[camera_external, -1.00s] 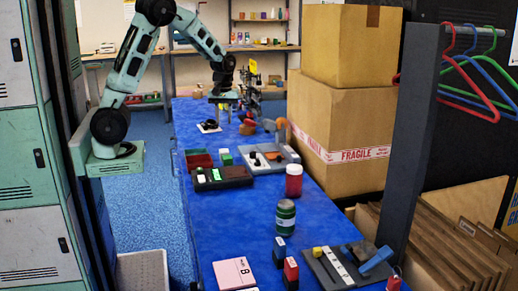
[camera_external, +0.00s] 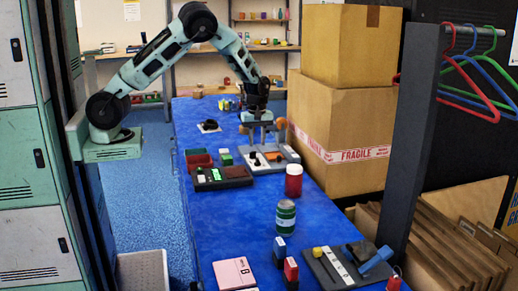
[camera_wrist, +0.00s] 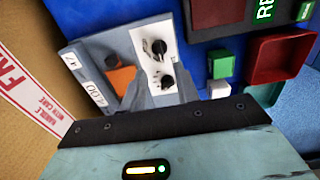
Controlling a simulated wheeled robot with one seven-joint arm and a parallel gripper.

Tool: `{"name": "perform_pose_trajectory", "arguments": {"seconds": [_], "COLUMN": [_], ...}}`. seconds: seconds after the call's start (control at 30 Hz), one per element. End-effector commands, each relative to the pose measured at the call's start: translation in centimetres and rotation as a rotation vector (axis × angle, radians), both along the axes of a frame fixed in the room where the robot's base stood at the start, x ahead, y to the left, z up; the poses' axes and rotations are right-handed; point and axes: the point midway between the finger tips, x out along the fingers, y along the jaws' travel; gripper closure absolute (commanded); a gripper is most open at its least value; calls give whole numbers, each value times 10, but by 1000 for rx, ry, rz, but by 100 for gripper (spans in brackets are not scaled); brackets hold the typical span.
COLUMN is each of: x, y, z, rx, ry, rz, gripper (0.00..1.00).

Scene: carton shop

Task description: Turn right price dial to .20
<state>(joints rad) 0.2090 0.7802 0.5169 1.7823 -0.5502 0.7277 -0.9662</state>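A grey panel (camera_external: 284,166) lies on the blue table. In the wrist view it (camera_wrist: 82,47) carries a white plate (camera_wrist: 143,40) with two black dials, an upper one (camera_wrist: 158,46) and a lower one (camera_wrist: 163,82). An orange square (camera_wrist: 122,79) and two white number labels (camera_wrist: 94,93) are beside the plate. The label digits are hard to read. My gripper (camera_external: 260,146) hangs above the panel, pointing down. In the wrist view its fingers (camera_wrist: 163,88) are apart, one on each side of the lower dial. I cannot tell whether they touch it. Nothing is visibly held.
A red jar (camera_external: 293,181) and a green can (camera_external: 285,217) stand nearer the camera. Large cartons (camera_external: 339,125) stand along the right.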

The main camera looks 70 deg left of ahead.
Motion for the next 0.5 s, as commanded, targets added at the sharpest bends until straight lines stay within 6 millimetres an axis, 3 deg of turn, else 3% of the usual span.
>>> {"name": "perform_pose_trajectory", "arguments": {"seconds": [0.2, 0.5], "x": [-1, 0], "y": [0, 0], "z": [-42, -66], "rx": [0, 0], "ry": [3, -1], "rz": [1, 0], "gripper": [69, 69]}}
